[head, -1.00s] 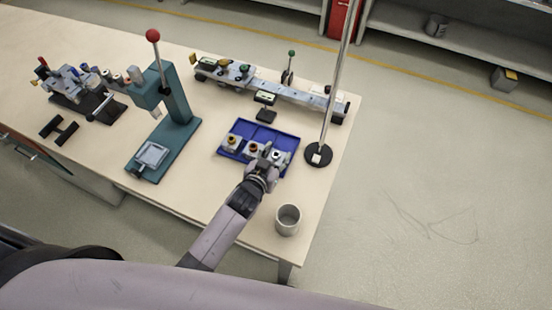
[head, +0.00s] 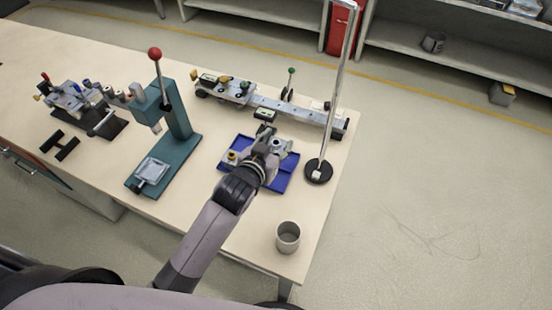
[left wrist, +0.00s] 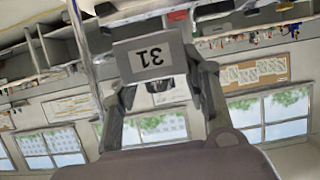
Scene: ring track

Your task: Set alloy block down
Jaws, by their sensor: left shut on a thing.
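My left gripper (head: 266,140) is over the blue tray (head: 268,184) in the head view and hides part of it. In the left wrist view, my left gripper (left wrist: 160,85) is shut on a grey alloy block (left wrist: 140,58). The block's face carries the number 31, seen upside down. The block is hard to make out in the head view because the gripper covers it. My right gripper is not in view.
In the tray are a part with a yellow top (head: 232,156) and a grey part (head: 284,147). A teal press (head: 178,140) stands left. A rail fixture (head: 285,108) lies behind. A pole on a black base (head: 319,172) and a cup (head: 288,237) stand right.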

